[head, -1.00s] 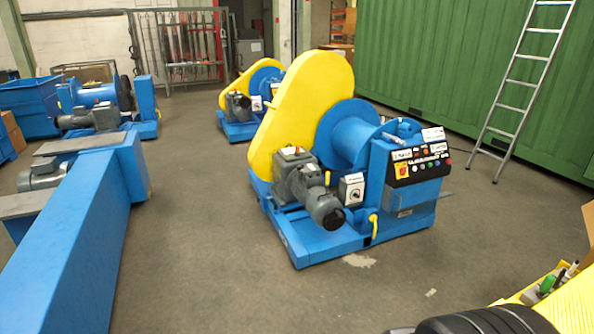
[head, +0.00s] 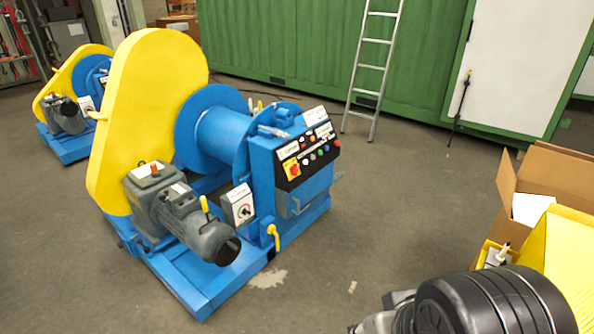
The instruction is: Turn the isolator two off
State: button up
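A blue winch machine (head: 215,270) with a yellow chain guard (head: 150,95) and a blue drum (head: 222,135) stands left of centre in the head view. Its black control panel (head: 308,158) carries a red and yellow switch (head: 293,169) and several coloured buttons. A white switch box (head: 239,206) with a dark knob sits lower, beside the grey motor (head: 180,215). The labels are too small to read, so I cannot tell which switch is isolator two. My black and grey arm shows at the bottom right; my gripper's fingers are not visible.
A second blue and yellow winch (head: 75,105) stands behind at the left. A ladder (head: 373,68) leans on the green container (head: 290,45). An open cardboard box (head: 560,180) is at the right. The floor before the panel is clear.

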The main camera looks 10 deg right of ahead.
aim_at(293, 170)
jog(key=i+u, duration=0.1)
jog(key=i, duration=1.3)
jog(key=i+u, duration=0.15)
jog(key=i, duration=1.3)
